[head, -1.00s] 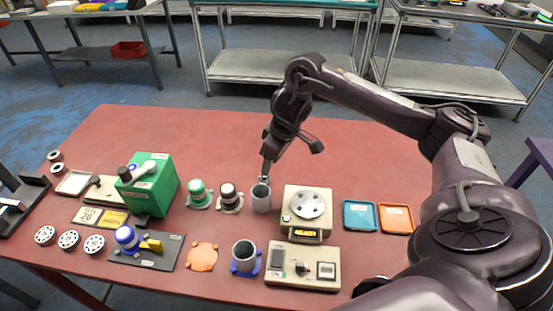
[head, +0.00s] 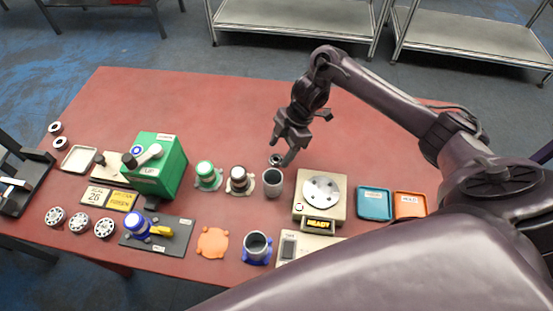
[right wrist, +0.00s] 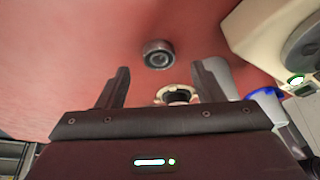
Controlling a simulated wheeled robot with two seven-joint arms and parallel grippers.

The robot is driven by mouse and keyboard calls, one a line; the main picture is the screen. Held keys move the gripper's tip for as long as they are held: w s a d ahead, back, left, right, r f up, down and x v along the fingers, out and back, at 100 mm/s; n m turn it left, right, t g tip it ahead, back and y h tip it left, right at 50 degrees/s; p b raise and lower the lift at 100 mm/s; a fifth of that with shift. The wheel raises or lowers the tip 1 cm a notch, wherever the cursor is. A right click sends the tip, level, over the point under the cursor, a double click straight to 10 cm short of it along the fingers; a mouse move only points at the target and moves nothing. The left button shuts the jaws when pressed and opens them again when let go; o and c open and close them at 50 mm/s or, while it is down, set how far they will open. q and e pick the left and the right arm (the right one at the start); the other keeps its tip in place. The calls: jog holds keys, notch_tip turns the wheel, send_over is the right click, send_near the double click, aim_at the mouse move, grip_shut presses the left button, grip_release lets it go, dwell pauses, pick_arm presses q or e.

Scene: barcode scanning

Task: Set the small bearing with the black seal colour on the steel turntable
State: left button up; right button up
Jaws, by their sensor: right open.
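A small bearing with a dark seal (head: 275,159) lies on the red table behind the grey cup; it also shows in the right wrist view (right wrist: 157,54). My right gripper (head: 283,157) is open just above and beside it. In the right wrist view the bearing is between and a little beyond the fingertips (right wrist: 160,72), with a gap on both sides. The steel turntable (head: 321,190) is a bare disc on the cream device to the right; its edge shows in the right wrist view (right wrist: 308,42). My left gripper is out of view.
The grey cup (head: 273,184) stands close in front of the gripper. Black-topped (head: 239,180) and green-topped (head: 206,175) items and a green box (head: 171,165) stand left. Teal (head: 375,201) and orange (head: 409,206) trays lie right. The table behind is clear.

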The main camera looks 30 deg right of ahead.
aim_at(276, 161)
jog(key=shift+x, duration=1.2)
jog(key=shift+f, duration=0.2)
jog(key=c, duration=0.4)
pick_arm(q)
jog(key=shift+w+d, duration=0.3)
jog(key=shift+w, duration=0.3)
pick_arm(e)
jog(key=c, duration=0.8)
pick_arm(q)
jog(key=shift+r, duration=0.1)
pick_arm(e)
jog(key=shift+o, duration=0.2)
